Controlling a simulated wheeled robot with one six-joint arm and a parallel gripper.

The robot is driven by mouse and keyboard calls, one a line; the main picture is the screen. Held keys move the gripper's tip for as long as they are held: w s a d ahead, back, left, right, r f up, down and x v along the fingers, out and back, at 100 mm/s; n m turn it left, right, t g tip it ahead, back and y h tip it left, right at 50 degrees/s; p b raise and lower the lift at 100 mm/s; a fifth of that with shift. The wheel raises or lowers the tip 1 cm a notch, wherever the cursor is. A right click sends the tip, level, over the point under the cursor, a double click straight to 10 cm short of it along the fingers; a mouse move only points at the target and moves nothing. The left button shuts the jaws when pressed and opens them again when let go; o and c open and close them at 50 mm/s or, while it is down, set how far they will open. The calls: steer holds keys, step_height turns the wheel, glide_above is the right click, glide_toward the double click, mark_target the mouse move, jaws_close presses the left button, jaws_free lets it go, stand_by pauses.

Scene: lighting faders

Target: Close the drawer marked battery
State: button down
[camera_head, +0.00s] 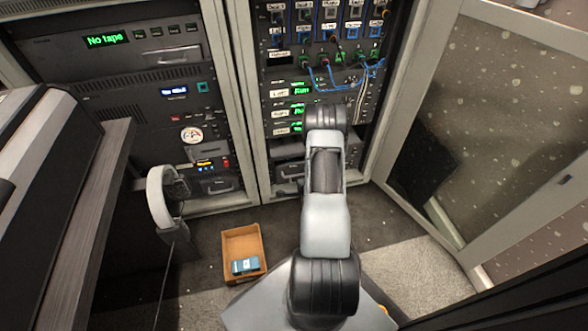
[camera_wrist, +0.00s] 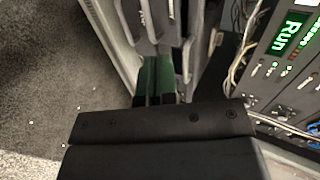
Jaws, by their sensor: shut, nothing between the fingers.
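My gripper (camera_wrist: 154,99) shows in the wrist view as two dark fingers close together, shut with nothing held. Green surfaces lie at or just beyond the fingertips; I cannot tell what they belong to. Grey bar handles (camera_wrist: 150,22) on drawer fronts are just past the tips; contact cannot be told. In the head view my arm reaches to the lower right rack and hides the gripper. A drawer front (camera_head: 288,171) shows low in that rack, partly behind my arm. Another drawer (camera_head: 218,185) is low in the left rack. No battery label is readable on either.
An open rack door (camera_head: 480,130) stands at the right. Blue cables (camera_head: 345,78) hang on the right rack. An open box (camera_head: 242,243) with a teal item (camera_head: 245,265) lies on the floor. Headphones (camera_head: 160,195) hang at the desk edge (camera_head: 95,215) on the left.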

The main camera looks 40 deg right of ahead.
steer(key=b, duration=0.6)
glide_toward(292, 166)
steer(key=x, duration=0.5)
steer(key=shift+d+f, duration=0.15)
steer(key=shift+f, duration=0.4)
steer(key=shift+w+d+r, duration=0.15)
steer(key=shift+w+d, duration=0.2)
steer(key=shift+w, duration=0.4)
